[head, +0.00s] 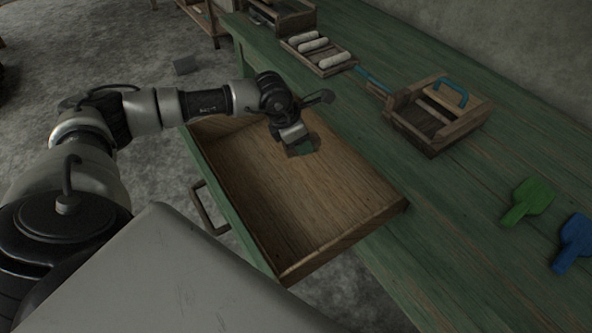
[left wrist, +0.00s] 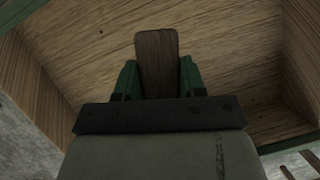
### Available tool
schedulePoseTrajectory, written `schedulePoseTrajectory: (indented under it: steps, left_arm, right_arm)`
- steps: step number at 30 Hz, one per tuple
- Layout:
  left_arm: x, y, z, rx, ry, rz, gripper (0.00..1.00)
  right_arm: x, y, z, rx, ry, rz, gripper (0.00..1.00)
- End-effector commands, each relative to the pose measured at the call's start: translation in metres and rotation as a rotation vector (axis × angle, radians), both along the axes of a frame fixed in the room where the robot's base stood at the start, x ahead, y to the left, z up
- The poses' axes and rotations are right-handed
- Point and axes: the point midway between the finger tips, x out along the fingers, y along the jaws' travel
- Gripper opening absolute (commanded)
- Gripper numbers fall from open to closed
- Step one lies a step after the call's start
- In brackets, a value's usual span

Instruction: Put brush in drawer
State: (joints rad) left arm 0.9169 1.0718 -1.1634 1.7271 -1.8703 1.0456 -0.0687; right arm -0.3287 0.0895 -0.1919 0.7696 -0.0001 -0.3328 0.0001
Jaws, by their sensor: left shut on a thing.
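The drawer (head: 290,205) is a pale wooden box, pulled open from the green bench, and its inside looks bare. My left gripper (head: 301,146) is over the drawer's interior, toward its far end, pointing down. In the left wrist view its green fingers (left wrist: 157,80) are shut on a dark brown wooden piece (left wrist: 157,60), which appears to be the brush's handle. Bristles do not show. Behind it in that view is the drawer's wooden floor (left wrist: 90,50). I cannot tell whether the brush touches the floor. My right gripper is not in view.
On the green bench (head: 455,225) stand a tray of white rolls (head: 318,50) and a wooden box with a blue handle (head: 437,105). A green tool (head: 528,200) and a blue tool (head: 573,242) lie at right. A drawer handle (head: 209,208) sticks out at left.

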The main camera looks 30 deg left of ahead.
Motion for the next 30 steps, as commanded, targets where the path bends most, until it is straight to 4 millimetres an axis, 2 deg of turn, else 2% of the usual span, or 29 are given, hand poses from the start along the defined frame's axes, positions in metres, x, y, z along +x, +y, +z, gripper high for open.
schedulePoseTrajectory:
  steps: [3, 9, 16, 23, 30]
  left_arm:
    - [0.003, 0.011, -0.003, 0.000, 0.001, 0.152, 0.18]
    - [0.004, 0.019, -0.010, -0.001, 0.004, 0.275, 0.18]
    - [0.004, 0.019, -0.051, -0.002, 0.007, 0.283, 0.18]
    - [0.005, 0.019, -0.071, -0.003, 0.004, 0.281, 0.18]
    - [0.004, 0.019, -0.103, -0.004, 0.007, 0.281, 0.18]
  right_arm:
    - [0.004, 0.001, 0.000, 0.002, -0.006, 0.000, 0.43]
    - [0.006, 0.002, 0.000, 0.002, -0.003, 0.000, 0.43]
    - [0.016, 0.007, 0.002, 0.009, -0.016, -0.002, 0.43]
    - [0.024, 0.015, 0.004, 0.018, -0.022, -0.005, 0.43]
    - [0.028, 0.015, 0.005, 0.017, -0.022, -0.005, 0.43]
